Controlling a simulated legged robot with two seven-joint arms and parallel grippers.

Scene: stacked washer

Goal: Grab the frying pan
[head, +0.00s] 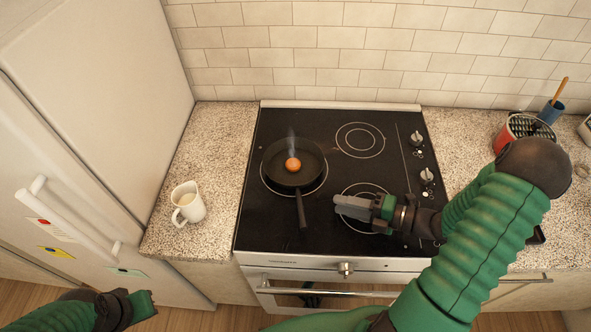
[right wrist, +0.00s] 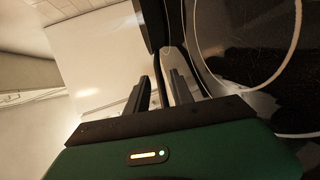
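The black frying pan (head: 284,176) sits on the left burner of the stovetop, with a brown egg (head: 293,164) in it. Its handle (head: 301,209) points towards me. My right gripper (head: 340,205) is just right of the handle, low over the front burner, fingers pointing left at it but apart from it.
A white mug (head: 188,203) stands on the speckled counter left of the stove (head: 262,125). The white fridge (head: 95,110) is at the left. Knobs (head: 426,175) line the stove's right side.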

